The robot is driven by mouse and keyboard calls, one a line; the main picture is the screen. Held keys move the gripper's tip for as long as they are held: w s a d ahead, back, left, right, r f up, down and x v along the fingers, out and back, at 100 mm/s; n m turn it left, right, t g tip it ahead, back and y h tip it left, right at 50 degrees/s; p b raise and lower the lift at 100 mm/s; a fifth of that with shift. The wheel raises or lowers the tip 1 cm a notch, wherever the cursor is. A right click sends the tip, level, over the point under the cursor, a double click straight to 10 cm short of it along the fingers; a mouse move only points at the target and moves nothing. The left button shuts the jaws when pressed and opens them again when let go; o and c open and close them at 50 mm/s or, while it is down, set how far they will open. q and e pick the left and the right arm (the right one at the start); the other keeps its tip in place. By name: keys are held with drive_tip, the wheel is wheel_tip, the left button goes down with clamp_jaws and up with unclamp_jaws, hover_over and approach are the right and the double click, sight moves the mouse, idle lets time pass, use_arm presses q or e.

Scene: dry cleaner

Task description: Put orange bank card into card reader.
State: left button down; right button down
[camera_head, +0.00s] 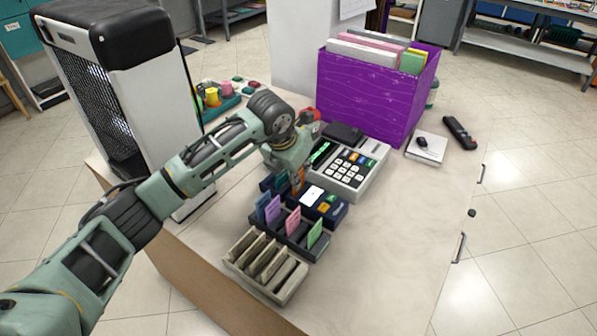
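The card reader (330,208) is a dark blue device with a white screen and a few coloured keys, lying on the counter. The orange bank card (298,178) stands upright at the reader's far left end. My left gripper (297,165) reaches down over that end and appears shut on the card, though the arm hides most of the fingers. I cannot tell whether the card's lower edge is in the reader's slot. My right gripper is not in view.
A dark card holder (291,235) with several coloured cards and an empty beige slotted rack (266,268) stand in front of the reader. A cash register (350,170) and a purple file box (372,98) stand behind.

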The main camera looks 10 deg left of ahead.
use_arm(q)
drive_tip(key=shift+f, duration=0.25)
drive_tip(key=shift+f+b, duration=0.35)
drive_tip(key=shift+b, duration=0.25)
drive_tip(key=shift+f, duration=0.15)
drive_tip(key=c, duration=1.9)
unclamp_jaws()
drive_tip(key=shift+o, duration=0.2)
drive_tip(key=shift+r+p, duration=1.9)
drive_tip(key=shift+r, duration=1.7)
